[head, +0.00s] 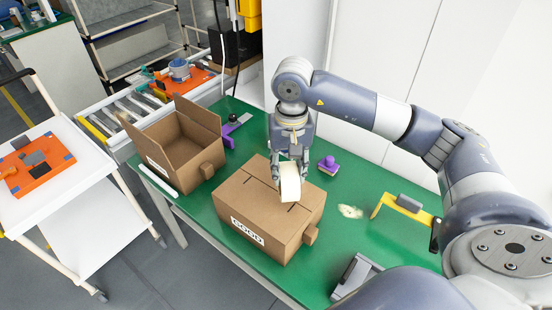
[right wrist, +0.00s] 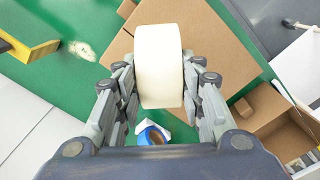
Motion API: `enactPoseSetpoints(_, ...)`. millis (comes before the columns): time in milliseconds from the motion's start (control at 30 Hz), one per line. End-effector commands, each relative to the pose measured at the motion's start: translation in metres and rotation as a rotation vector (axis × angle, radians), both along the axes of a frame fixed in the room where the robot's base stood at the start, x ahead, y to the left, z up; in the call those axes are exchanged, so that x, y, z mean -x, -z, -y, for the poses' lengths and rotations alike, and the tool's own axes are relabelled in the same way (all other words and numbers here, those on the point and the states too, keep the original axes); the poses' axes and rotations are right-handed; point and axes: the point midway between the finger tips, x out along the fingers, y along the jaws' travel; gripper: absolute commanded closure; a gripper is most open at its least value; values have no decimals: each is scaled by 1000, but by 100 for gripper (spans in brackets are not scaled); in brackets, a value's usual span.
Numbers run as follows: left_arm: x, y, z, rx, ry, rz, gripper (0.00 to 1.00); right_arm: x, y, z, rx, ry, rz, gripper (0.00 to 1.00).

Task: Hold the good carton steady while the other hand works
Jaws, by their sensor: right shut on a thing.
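The good carton (head: 268,212) is a brown box with a white "GOOD" label on its front side, standing on the green table. Its top flaps look folded shut. My right gripper (head: 290,180) is shut on a cream tape roll (head: 290,183), upright at the carton's top. In the right wrist view the roll (right wrist: 160,65) sits between both fingers of the gripper (right wrist: 160,85), with the carton (right wrist: 215,40) behind it. I cannot tell whether the roll touches the carton. My left gripper is not in view; no hand visibly holds the carton.
An open brown carton (head: 180,150) stands left of the good one. A purple stamp-like object (head: 328,166), a pale patch (head: 350,211), a yellow bracket (head: 404,207) and a grey device (head: 356,275) lie to the right. A blue roll (right wrist: 152,136) shows in the wrist view.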

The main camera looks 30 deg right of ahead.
Motion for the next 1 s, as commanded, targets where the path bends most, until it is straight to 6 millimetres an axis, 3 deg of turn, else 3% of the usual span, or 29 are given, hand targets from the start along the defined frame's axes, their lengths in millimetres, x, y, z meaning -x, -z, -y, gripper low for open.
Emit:
enactPoseSetpoints(100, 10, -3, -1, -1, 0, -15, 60, 14, 0, 6, 2, -2, -2, 83)
enactPoseSetpoints(133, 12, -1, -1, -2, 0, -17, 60, 11, 1, 4, 0, -1, -1, 83)
enactPoseSetpoints(1000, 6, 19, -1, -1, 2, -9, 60, -104, -8, -44, 0, -1, -1, 83)
